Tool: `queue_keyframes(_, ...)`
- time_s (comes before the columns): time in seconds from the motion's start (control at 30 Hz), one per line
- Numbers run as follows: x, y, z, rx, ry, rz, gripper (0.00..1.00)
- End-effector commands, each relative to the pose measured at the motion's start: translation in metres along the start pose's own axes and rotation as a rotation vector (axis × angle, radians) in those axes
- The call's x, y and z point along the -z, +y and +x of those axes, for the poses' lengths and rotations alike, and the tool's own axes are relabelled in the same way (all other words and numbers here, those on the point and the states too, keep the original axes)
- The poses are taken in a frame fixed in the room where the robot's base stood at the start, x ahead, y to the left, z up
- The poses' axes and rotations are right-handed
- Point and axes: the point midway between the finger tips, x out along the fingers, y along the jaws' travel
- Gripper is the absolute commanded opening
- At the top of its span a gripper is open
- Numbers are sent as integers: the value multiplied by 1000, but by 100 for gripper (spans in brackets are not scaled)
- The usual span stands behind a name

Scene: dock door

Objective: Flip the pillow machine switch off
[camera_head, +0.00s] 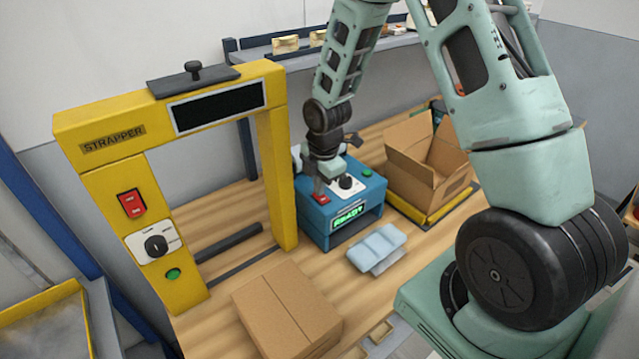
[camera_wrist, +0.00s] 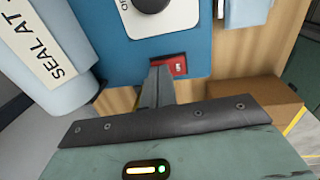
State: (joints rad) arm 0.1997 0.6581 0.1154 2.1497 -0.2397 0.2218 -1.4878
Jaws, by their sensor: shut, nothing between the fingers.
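The pillow machine (camera_head: 368,217) is a blue box on the wooden bench, with a lit green display (camera_head: 347,217) reading READY. Its red switch (camera_head: 321,198) is on the top face, left of a black knob on a white plate (camera_head: 348,184). In the wrist view the red switch (camera_wrist: 181,66) shows beside my gripper's fingertips (camera_wrist: 160,72), which partly cover it. My gripper (camera_head: 318,183) is shut and empty, pointing down at the switch. I cannot tell whether the fingers touch it, nor which way the rocker is tipped.
A yellow strapper (camera_head: 188,262) with its own red switch (camera_head: 131,203) and knob stands left. A closed carton (camera_head: 287,308) lies in front, and pale air pillows (camera_head: 376,246) lie beside the machine. An open carton (camera_head: 425,165) stands right. A film roll (camera_wrist: 45,55) is close left in the wrist view.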

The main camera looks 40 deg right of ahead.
Motion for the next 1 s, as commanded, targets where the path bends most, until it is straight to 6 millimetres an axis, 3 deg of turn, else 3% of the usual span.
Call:
queue_keyframes(0.47,0,0,5,3,0,0,0)
queue_keyframes(1.0,0,-15,0,4,0,0,0)
